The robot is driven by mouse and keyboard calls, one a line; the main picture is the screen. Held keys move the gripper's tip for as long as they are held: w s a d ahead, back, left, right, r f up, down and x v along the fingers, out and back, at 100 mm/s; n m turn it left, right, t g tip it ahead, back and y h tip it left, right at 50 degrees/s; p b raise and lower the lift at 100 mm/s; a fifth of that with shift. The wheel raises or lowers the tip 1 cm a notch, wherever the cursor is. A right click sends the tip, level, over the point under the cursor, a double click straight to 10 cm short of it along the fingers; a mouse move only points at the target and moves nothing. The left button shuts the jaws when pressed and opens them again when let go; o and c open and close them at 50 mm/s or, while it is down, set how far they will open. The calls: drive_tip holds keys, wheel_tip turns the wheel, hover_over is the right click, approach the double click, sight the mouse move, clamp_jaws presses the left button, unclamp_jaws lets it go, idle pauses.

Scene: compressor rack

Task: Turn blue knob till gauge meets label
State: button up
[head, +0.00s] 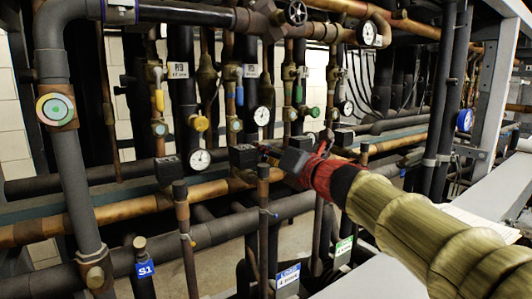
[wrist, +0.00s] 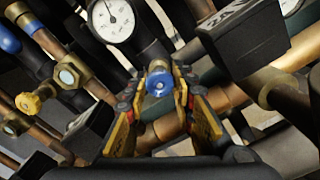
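The blue knob (wrist: 158,83) shows in the wrist view, on a fitting at a copper pipe. My gripper (wrist: 160,78) has its yellow-and-black fingers apart, one on each side of the knob; a narrow gap seems to show on both sides. Contact cannot be made out. A white round gauge (wrist: 112,18) is above and left of the knob; its top is cut off and its dial is too small to read. In the head view my gripper (head: 268,154) reaches left among the pipes, and the knob is not clearly seen there. No label beside the gauge can be read.
A black box (wrist: 245,35) is close to the right finger in the wrist view. A yellow knob (wrist: 28,103) and valve fittings are at left. In the head view, several gauges, including one (head: 200,160) at centre left, and vertical pipes crowd the space around my arm.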

drive_tip(key=o, duration=0.5)
drive_tip(key=shift+c, duration=0.2)
drive_tip(key=shift+s+d, duration=0.1)
drive_tip(key=shift+s, duration=0.05)
drive_tip(key=v, duration=1.1)
drive_tip(key=shift+s+d, duration=0.2)
drive_tip(key=shift+s, duration=0.05)
